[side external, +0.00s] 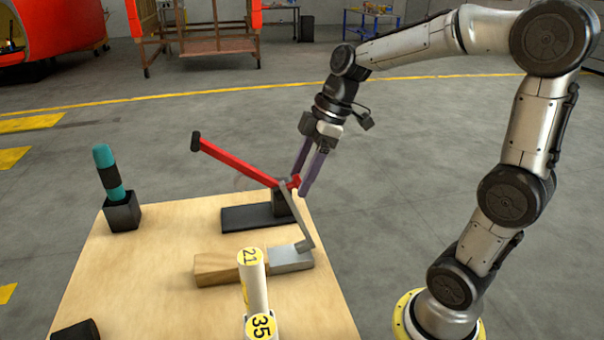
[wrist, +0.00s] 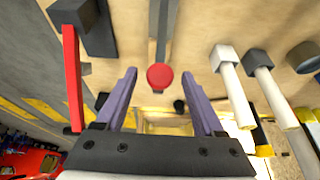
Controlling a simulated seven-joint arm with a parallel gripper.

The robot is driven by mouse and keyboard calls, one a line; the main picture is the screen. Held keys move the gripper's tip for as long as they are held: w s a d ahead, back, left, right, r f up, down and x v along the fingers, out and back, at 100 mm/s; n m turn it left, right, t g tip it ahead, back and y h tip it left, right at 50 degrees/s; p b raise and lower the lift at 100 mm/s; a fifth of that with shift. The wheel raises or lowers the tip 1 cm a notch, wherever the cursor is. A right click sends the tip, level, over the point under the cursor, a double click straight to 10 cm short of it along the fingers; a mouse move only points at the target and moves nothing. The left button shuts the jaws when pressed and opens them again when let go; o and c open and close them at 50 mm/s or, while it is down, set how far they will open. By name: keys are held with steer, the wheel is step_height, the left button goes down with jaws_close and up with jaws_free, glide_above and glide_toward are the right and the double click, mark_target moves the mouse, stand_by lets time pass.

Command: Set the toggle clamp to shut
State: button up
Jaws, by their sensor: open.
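The toggle clamp stands on the wooden table, with a black base plate (side external: 248,216) and a long red handle (side external: 235,161) with a black end. The handle slants up to the left, raised off the table. A grey bar (side external: 300,222) slopes from the clamp's pivot down toward a grey metal block (side external: 291,259). My gripper (side external: 301,190) is open, its purple fingers pointing down beside a small red part near the pivot. In the wrist view, a red round end (wrist: 160,77) on a grey bar (wrist: 163,35) shows between the fingertips; whether they touch it is unclear. A red bar (wrist: 72,80) shows at left.
A wooden block (side external: 218,269) lies against the metal block. Pale cylinders labelled 21 and 35 (side external: 255,290) stand at the front. A teal-handled tool (side external: 108,168) stands in a black holder (side external: 122,213) at the left. The table between holder and clamp is clear.

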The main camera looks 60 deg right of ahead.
steer(key=shift+f, duration=0.1)
jaws_close()
stand_by(0.3)
stand_by(1.1)
